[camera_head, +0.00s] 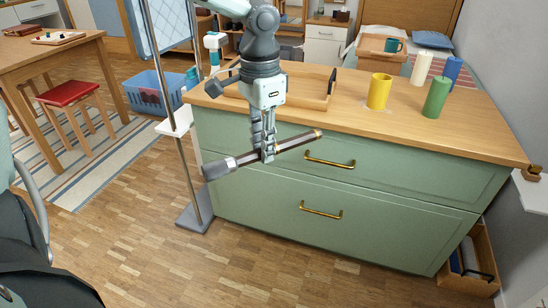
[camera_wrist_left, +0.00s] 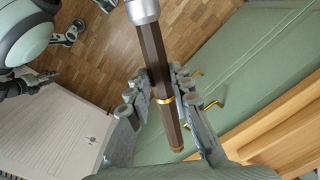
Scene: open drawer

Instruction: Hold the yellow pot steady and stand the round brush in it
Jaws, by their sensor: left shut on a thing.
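The yellow pot (camera_head: 378,92) stands upright on the wooden counter top, on a faint pale patch. My left gripper (camera_head: 268,150) is shut on the round brush (camera_head: 232,164), around its dark handle. The brush is nearly level, in front of the green drawers and below the counter's front edge. Its grey head is at the left and its gold-tipped end at the right. In the left wrist view the brush (camera_wrist_left: 155,60) runs between the fingers, with a gold ring near them. A dark hand-like part at that view's left may be my right gripper (camera_wrist_left: 38,80); its fingers are unclear.
A green cylinder (camera_head: 436,97), a white one (camera_head: 421,69) and a blue one (camera_head: 452,68) stand right of the pot. A wooden tray (camera_head: 318,103) lies to its left. Brass handles (camera_head: 330,162) stick out from the drawer fronts. A metal stand (camera_head: 180,165) is at the left.

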